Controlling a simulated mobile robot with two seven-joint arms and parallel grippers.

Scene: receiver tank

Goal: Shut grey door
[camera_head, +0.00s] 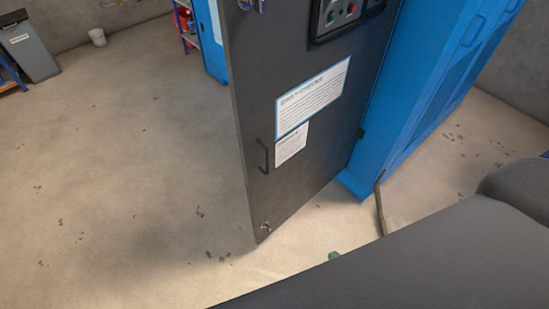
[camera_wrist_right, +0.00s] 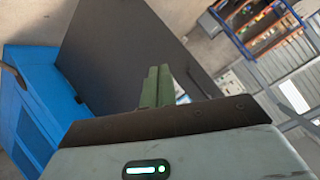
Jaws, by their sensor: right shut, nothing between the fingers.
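The grey door (camera_head: 300,120) stands open, swung out from the blue cabinet (camera_head: 425,85). It has a handle (camera_head: 263,156), two paper notices and a control panel with buttons. In the right wrist view the door (camera_wrist_right: 115,50) is a dark slab beside the blue cabinet (camera_wrist_right: 35,105). My right gripper (camera_head: 334,255) shows only as a small green tip below the door, mostly hidden behind a dark grey shape. In the wrist view its green fingers (camera_wrist_right: 155,85) are together and empty, overlapping the door in the picture. I cannot tell whether they touch it. My left gripper is not in view.
A large dark grey shape fills the lower right of the head view. Concrete floor (camera_head: 120,180) left of the door is clear. A blue-framed rack with orange items (camera_wrist_right: 260,25) shows in the wrist view.

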